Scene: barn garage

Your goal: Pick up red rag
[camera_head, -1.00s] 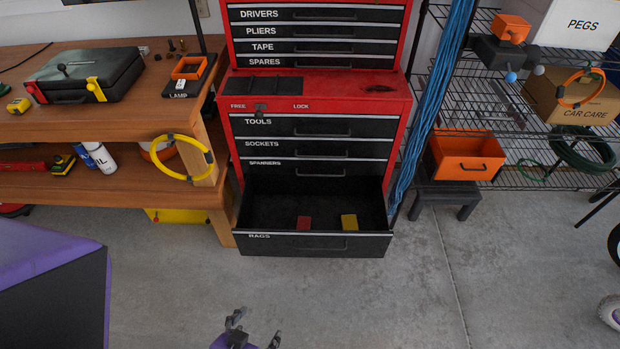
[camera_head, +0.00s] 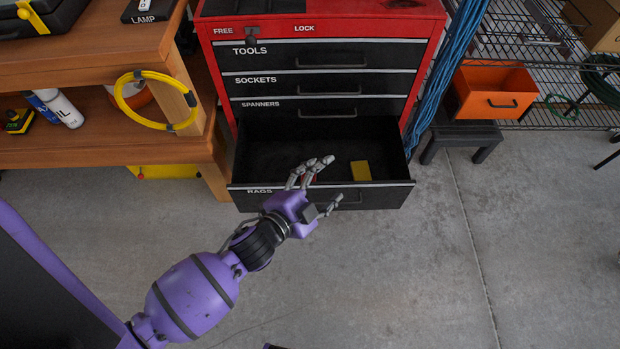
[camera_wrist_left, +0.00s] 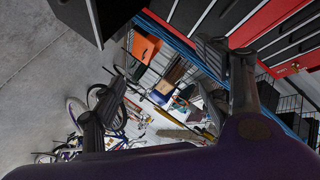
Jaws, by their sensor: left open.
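The open bottom drawer labelled RAGS (camera_head: 375,196) of the red tool chest is pulled out toward me. The red rag (camera_head: 311,179) lies inside it, almost wholly hidden behind my fingers; only a bit of red shows. A yellow rag (camera_head: 361,171) lies to its right, in plain view. My left gripper (camera_head: 333,182) is open, with its fingers over the drawer's front edge and nothing seen between them. In the left wrist view the fingers (camera_wrist_left: 170,95) are spread apart, and no rag shows there. My right gripper is not in view.
A wooden workbench (camera_head: 100,150) with a yellow ring (camera_head: 122,98) on its leg stands left of the chest. Blue cables (camera_head: 447,80) hang at its right, beside an orange bin (camera_head: 495,92) on a dark stool (camera_head: 462,137). The concrete floor in front is clear.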

